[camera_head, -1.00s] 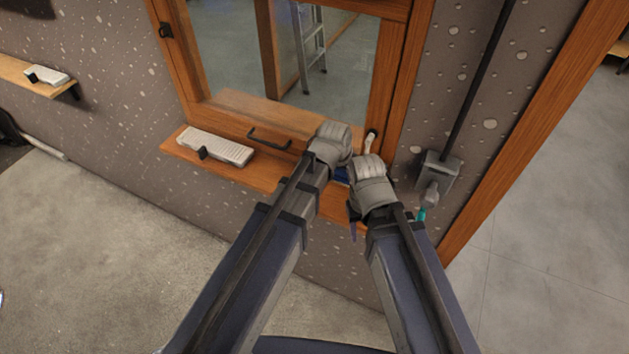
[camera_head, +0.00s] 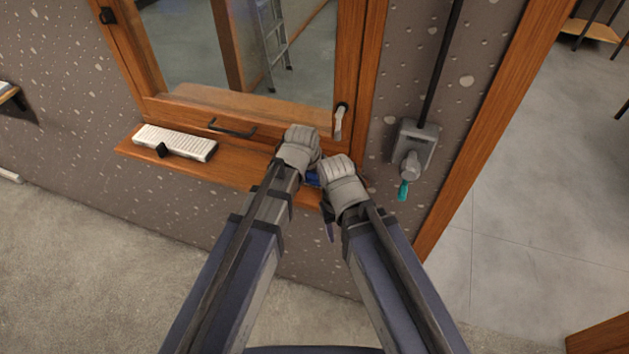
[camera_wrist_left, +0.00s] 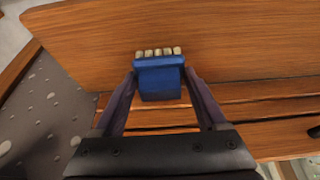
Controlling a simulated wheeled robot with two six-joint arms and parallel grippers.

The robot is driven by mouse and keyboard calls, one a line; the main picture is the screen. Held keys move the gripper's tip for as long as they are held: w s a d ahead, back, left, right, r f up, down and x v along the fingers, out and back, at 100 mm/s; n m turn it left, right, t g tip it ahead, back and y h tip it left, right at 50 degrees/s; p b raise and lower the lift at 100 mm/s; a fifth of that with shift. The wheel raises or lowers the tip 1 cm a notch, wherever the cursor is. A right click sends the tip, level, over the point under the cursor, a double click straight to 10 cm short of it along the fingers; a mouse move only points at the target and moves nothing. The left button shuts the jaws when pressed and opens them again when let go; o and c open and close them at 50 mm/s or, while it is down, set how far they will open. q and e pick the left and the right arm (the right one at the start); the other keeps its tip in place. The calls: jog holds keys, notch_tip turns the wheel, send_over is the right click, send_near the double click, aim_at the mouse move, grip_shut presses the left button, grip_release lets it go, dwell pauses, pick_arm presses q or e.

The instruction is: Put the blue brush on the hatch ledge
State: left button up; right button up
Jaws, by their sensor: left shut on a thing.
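The blue brush (camera_wrist_left: 160,80) is between the fingers of my left gripper (camera_head: 298,152), which is shut on it. Its pale bristle tufts point away from the wrist. In the head view only a bit of the brush's blue (camera_head: 312,179) shows between my two wrists. The hatch ledge (camera_head: 232,173) is a wooden shelf under the hatch window. The left gripper is at the ledge's right part, and wood lies behind the brush in the left wrist view. I cannot tell whether the brush touches it. My right gripper (camera_head: 343,186) is beside the left one; its jaws are mostly hidden.
A white ribbed block (camera_head: 178,141) with a black clip lies on the ledge's left part. A black handle (camera_head: 232,129) and a pale latch (camera_head: 339,122) are on the window frame. A grey wall box (camera_head: 414,145) with a teal-tipped part is at the right.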

pick_arm(q)
jog(key=shift+f, duration=0.4)
pick_arm(e)
jog(key=shift+f, duration=0.4)
pick_arm(q)
jog(key=shift+f, duration=0.15)
jog(key=o, duration=1.1)
pick_arm(e)
jog(key=shift+f, duration=0.1)
pick_arm(q)
jog(key=p+v, duration=1.1)
jog(key=v, duration=0.1)
jog(key=shift+r, duration=0.25)
pick_arm(e)
notch_tip(320, 180, up, 11)
jog(key=shift+r, duration=0.2)
